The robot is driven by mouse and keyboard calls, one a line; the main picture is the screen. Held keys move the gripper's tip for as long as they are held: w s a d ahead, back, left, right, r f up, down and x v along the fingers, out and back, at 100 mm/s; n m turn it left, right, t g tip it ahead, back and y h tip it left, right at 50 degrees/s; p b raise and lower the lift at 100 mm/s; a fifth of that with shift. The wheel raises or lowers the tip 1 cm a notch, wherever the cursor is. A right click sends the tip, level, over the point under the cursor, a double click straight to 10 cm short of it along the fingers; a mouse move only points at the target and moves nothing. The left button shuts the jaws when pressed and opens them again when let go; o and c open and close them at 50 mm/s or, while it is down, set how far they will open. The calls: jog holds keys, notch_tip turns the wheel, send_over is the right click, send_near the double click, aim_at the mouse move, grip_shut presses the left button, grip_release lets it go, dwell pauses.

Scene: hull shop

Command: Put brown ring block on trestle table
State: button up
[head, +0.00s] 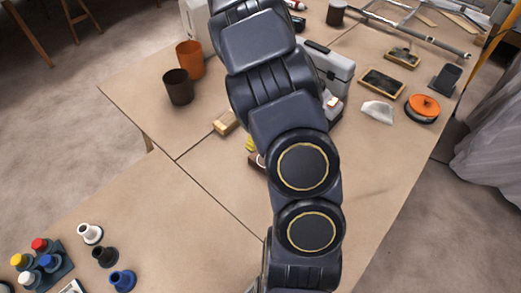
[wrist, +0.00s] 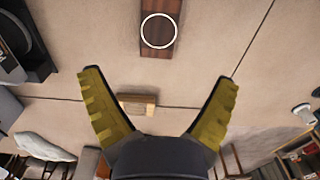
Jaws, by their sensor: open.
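The brown ring block (wrist: 160,50) is a dark brown wooden block with a white ring on its top. In the wrist view it lies flat on the tan tabletop (wrist: 205,45), ahead of my fingertips and apart from them. In the head view only an edge of the brown ring block (head: 256,160) shows beside my arm. My gripper (wrist: 160,76) is open and empty, with its yellow-padded fingers spread wide. In the head view my arm hides most of it. The tan tabletop (head: 380,165) has seams; I cannot tell which section is the trestle table.
A light wooden block (head: 225,123) lies near my gripper. A brown cup (head: 178,87) and an orange cup (head: 190,60) stand behind it. A grey case (head: 328,65), a white lump (head: 377,112) and an orange-topped round item (head: 423,107) are at right. Coloured pegs (head: 40,245) stand front left.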

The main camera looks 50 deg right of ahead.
jog(key=s+a+r, duration=0.1)
jog(key=a+r, duration=1.1)
jog(key=a, duration=0.3)
jog(key=s+a+r, duration=0.3)
jog(key=s+a, duration=0.3)
jog(key=s, duration=0.1)
jog(key=s+a+r+g, duration=0.1)
jog(key=s+a+r, duration=0.2)
jog(key=s+a, duration=0.3)
jog(key=shift+s+g, duration=0.3)
jog(key=shift+s, duration=0.6)
